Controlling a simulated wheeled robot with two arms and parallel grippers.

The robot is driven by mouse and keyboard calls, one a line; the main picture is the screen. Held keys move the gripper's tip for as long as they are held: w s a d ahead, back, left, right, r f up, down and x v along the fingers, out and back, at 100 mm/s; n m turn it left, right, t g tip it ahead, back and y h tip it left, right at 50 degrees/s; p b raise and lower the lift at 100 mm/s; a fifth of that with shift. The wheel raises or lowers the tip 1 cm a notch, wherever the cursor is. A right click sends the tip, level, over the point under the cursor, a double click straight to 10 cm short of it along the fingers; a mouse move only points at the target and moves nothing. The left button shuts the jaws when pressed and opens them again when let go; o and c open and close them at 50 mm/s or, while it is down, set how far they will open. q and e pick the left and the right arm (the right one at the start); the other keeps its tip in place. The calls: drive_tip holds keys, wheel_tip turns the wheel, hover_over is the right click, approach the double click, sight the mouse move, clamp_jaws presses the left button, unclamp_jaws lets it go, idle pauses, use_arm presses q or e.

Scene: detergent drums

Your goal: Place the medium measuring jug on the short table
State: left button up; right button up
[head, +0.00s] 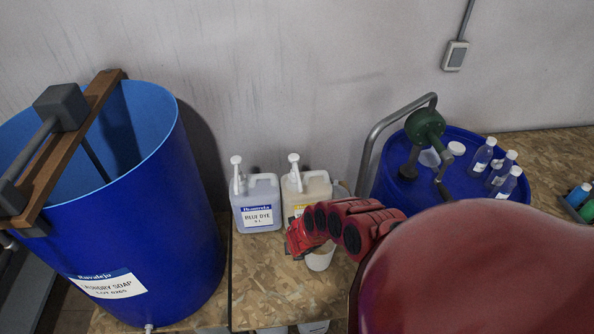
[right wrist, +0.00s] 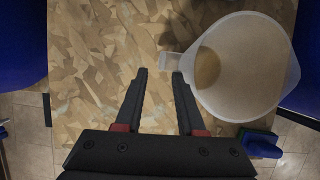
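A translucent whitish measuring jug (right wrist: 245,65) stands on a wood-chip table (right wrist: 95,85), seen from above in the right wrist view. In the head view this jug (head: 319,260) shows partly below my red right arm. My right gripper (right wrist: 159,76) is open and empty, with the handle nearest its right finger. The wood-chip table also shows in the head view (head: 262,290). I cannot tell the jug's size class. My left gripper is out of view.
A blue dye jug (head: 257,207) and a yellow-labelled jug (head: 306,187) with pumps stand at the table's back. A large blue drum (head: 150,220) is at left. Another blue drum (head: 395,180) with a green pump (head: 425,125) and bottles is at right. The table's front left is clear.

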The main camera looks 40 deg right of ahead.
drive_tip(key=p+v, duration=0.2)
drive_tip(key=v, duration=0.5)
drive_tip(key=shift+r, duration=0.2)
drive_tip(key=shift+s, duration=0.15)
